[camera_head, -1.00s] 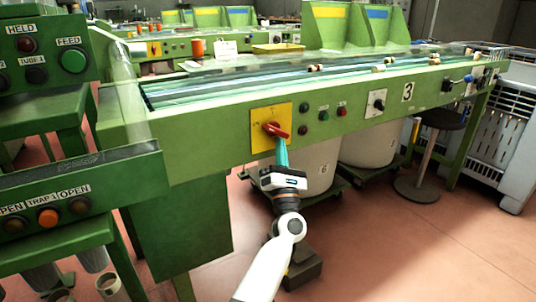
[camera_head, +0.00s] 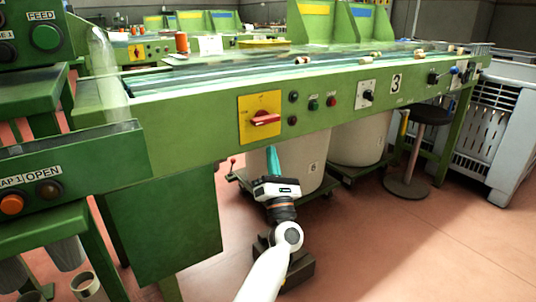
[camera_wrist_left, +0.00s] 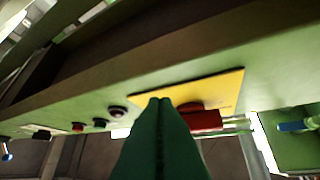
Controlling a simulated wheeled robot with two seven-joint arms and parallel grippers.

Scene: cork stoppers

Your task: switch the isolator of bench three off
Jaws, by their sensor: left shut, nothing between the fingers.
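The isolator of bench three is a red rotary handle (camera_head: 265,118) on a yellow plate (camera_head: 245,131), on the green front panel left of the "3" label (camera_head: 396,84). The handle lies about level across the plate. My left gripper (camera_head: 272,149) is just below the plate, its green fingers shut and empty, apart from the handle. In the left wrist view the fingers (camera_wrist_left: 160,101) overlap the yellow plate (camera_wrist_left: 225,88), with the red handle (camera_wrist_left: 204,122) right beside them. The plate's markings are too small to read. My right gripper is not in view.
Small buttons (camera_head: 314,104) and a black knob on a pale plate (camera_head: 367,96) sit right of the isolator. White bins (camera_head: 300,176) and a stool (camera_head: 408,187) stand beneath the bench. A green control box (camera_head: 70,172) is at the left.

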